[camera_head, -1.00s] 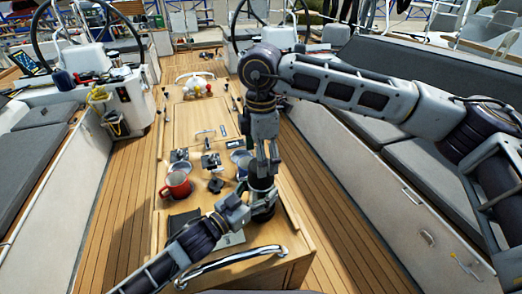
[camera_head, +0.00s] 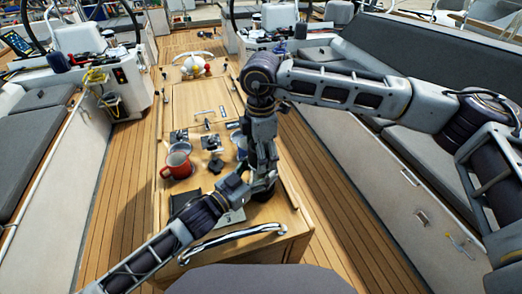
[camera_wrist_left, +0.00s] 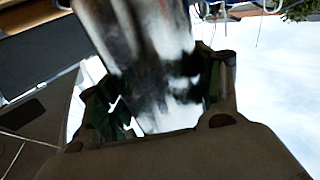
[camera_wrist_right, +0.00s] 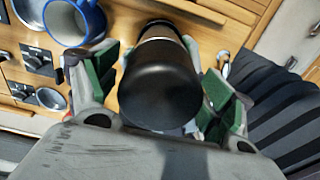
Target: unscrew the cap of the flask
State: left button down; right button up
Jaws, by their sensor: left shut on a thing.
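The flask's black rounded cap (camera_wrist_right: 160,88) fills the middle of the right wrist view. In the left wrist view a shiny, reflective cylinder, the flask body (camera_wrist_left: 150,60), stands between the fingers. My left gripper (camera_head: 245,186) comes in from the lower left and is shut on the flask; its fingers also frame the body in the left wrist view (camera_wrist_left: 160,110). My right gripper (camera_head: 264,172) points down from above. Its green-padded fingers (camera_wrist_right: 160,95) are apart on both sides of the cap, with gaps visible. In the head view the grippers mostly hide the flask.
A red mug (camera_head: 177,165) stands on the wooden cockpit table (camera_head: 205,95), left of the grippers. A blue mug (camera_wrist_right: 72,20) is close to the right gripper. A curved metal rail (camera_head: 232,240) runs along the table's near end. Grey cushioned benches flank the table.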

jog(key=c, duration=1)
jog(key=shift+o, duration=0.2)
